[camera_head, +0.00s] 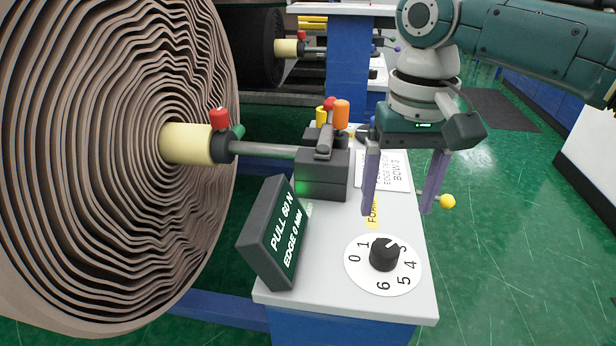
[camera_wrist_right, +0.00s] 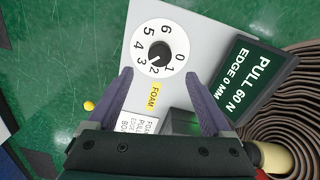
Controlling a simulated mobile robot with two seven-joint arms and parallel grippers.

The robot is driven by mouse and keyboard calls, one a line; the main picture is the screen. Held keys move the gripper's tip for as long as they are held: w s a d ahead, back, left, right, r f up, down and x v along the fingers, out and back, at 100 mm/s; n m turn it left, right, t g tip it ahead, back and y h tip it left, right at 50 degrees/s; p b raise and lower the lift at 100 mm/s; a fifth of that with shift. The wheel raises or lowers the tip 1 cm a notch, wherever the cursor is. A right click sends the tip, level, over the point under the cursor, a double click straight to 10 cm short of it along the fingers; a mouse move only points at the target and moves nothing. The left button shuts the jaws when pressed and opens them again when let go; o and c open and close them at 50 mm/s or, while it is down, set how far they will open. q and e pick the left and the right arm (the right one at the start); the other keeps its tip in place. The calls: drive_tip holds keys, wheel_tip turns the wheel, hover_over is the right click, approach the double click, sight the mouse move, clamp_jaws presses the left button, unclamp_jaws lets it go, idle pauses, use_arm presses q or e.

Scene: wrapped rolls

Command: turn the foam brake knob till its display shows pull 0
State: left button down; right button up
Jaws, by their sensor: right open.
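The foam brake knob (camera_head: 384,255) is black and sits on a white round dial numbered 0 to 6, on the grey top of a blue stand. In the right wrist view the knob (camera_wrist_right: 159,51) has its white mark toward the 2. The tilted dark display (camera_head: 273,233) reads PULL 60 N and EDGE 0 MM; it also shows in the right wrist view (camera_wrist_right: 249,79). My right gripper (camera_head: 400,208) is open and empty, pointing down, above and behind the knob, apart from it. My left gripper is not in view.
A large foam roll (camera_head: 120,160) on a shaft fills the left. A dark block (camera_head: 322,175) with red, yellow and orange-topped levers stands behind the display. A yellow ball-ended lever (camera_head: 447,201) sticks out at the stand's right side. The green floor at right is open.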

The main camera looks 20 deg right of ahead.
sight(387, 248)
wheel_tip(387, 248, down, 9)
drive_tip(key=b, duration=0.3)
clamp_jaws()
idle(0.6)
